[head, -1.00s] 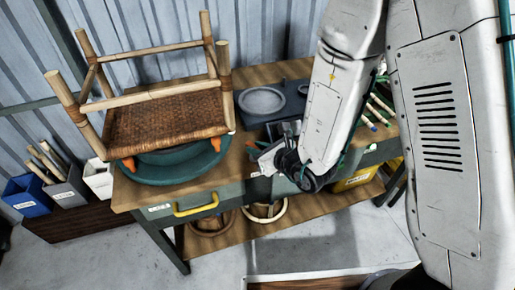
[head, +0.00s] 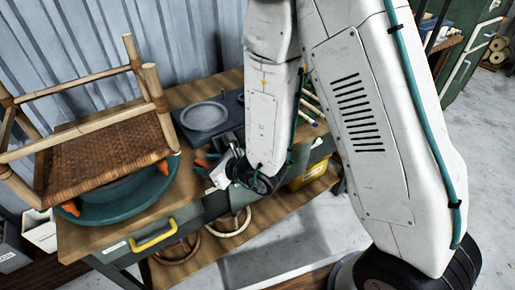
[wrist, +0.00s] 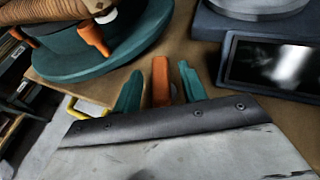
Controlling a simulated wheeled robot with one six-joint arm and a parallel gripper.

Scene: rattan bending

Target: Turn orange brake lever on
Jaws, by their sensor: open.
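My gripper (wrist: 160,80) is open, with two teal fingers spread apart. An orange lever-like piece (wrist: 161,82) stands between the fingers, nearer the right one; I cannot tell whether it touches. In the head view my gripper (head: 210,166) is at the front of the workbench, right of the teal turntable, with orange showing beside it. The teal round turntable (wrist: 60,57) is left of my fingers in the wrist view. It has an orange clamp-like part (wrist: 94,37) at its rim, apart from my gripper. The lever's base is hidden behind my gripper.
A rattan stool frame (head: 95,155) rests on the turntable. A dark unit with a grey disc (head: 205,116) and a dark screen (wrist: 275,62) are to the right. A yellow drawer handle (head: 154,236) sticks out at the front. The floor right of the bench is clear.

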